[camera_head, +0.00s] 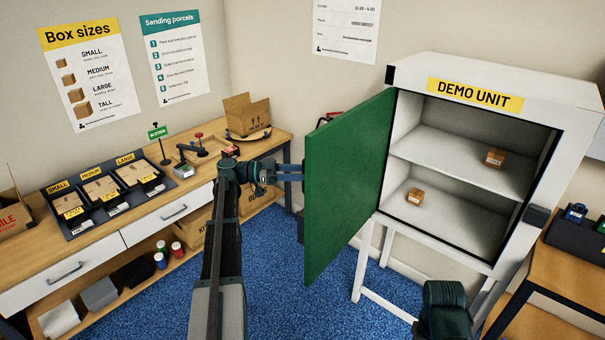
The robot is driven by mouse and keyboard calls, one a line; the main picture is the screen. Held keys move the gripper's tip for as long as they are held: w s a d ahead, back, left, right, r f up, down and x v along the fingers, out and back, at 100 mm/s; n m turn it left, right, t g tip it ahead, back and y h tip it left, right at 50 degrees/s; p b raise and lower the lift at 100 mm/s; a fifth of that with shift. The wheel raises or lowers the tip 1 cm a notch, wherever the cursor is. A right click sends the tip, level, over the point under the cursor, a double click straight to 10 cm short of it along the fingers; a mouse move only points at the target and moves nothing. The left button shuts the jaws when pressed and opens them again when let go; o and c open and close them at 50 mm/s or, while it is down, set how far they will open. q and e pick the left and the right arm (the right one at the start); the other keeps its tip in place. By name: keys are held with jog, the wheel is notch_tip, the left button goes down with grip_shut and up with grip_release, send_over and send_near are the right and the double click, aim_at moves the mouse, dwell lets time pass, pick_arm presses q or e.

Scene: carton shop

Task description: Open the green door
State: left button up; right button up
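The green door (345,190) of the white demo unit (475,72) stands wide open, swung out to the left of the opening. The unit's two shelf levels show, with a small brown carton on the upper shelf (495,157) and another on the lower level (415,196). My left gripper (291,172) is at the door's free left edge, its two blue fingers pointing right. The fingertips meet or pass behind that edge, so I cannot tell whether they touch or hold anything. My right arm shows only as a dark part at the bottom right; its fingers do not show.
A wooden workbench (215,190) with box trays (75,225) and an open carton (246,114) runs along the left. A wooden table (575,262) with a dark case stands at the right. Blue carpet (280,265) lies clear below the door.

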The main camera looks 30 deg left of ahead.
pick_arm(q)
jog(key=v, duration=1.3)
jog(key=shift+s+a, duration=0.2)
jog(key=shift+a, duration=0.15)
